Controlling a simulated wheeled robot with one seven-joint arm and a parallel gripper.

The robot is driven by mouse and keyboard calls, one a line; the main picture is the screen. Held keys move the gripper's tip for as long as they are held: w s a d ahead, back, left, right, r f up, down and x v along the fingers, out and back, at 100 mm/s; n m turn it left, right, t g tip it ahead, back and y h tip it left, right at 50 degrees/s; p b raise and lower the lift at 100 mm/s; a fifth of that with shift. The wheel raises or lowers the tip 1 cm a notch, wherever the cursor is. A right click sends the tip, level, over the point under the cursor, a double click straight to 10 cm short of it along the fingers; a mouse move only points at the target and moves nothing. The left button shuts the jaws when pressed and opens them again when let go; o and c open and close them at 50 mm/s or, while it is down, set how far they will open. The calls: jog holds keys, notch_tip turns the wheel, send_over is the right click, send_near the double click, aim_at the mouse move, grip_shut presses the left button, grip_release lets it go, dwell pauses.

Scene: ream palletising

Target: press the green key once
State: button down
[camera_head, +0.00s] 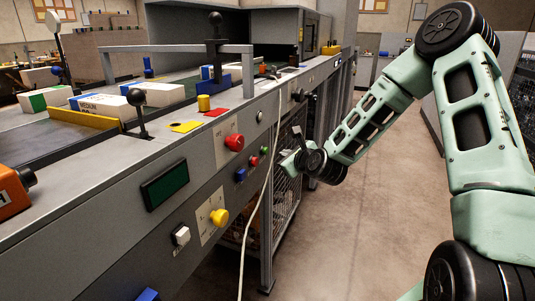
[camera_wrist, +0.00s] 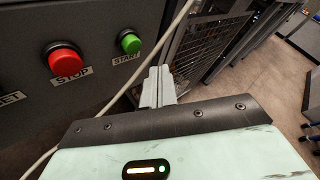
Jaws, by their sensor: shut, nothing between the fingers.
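The green key (camera_wrist: 130,43) is a round button labelled START on the dark front panel, in the upper middle of the wrist view. It also shows small in the head view (camera_head: 264,150). My gripper (camera_wrist: 157,84) is shut and empty, its fingertips below and to the right of the green key in the wrist view. In the head view my gripper (camera_head: 285,161) is in front of the panel, to the right of the key. The tips look apart from the key.
A red STOP button (camera_wrist: 65,61) is left of the green key, with a blue button (camera_head: 240,174) further left. A pale cable (camera_head: 270,165) hangs down the panel close by. A wire mesh cage (camera_head: 283,205) stands below.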

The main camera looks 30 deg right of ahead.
jog(key=shift+w+a, duration=0.8)
jog(key=shift+w, duration=0.2)
dwell(1.4)
jog(key=shift+w+a, duration=0.25)
jog(key=shift+w, duration=0.05)
jog(key=shift+w+a, duration=0.25)
jog(key=shift+w, duration=0.1)
dwell(0.8)
dwell(0.3)
jog(key=shift+s+d, duration=0.45)
jog(key=shift+s, duration=0.2)
jog(key=shift+s+d+p, duration=0.2)
jog(key=shift+s+d, duration=0.6)
jog(key=shift+s, duration=0.2)
jog(key=shift+s+d+p, duration=0.15)
jog(key=shift+s+d, duration=0.6)
jog(key=shift+s, duration=0.25)
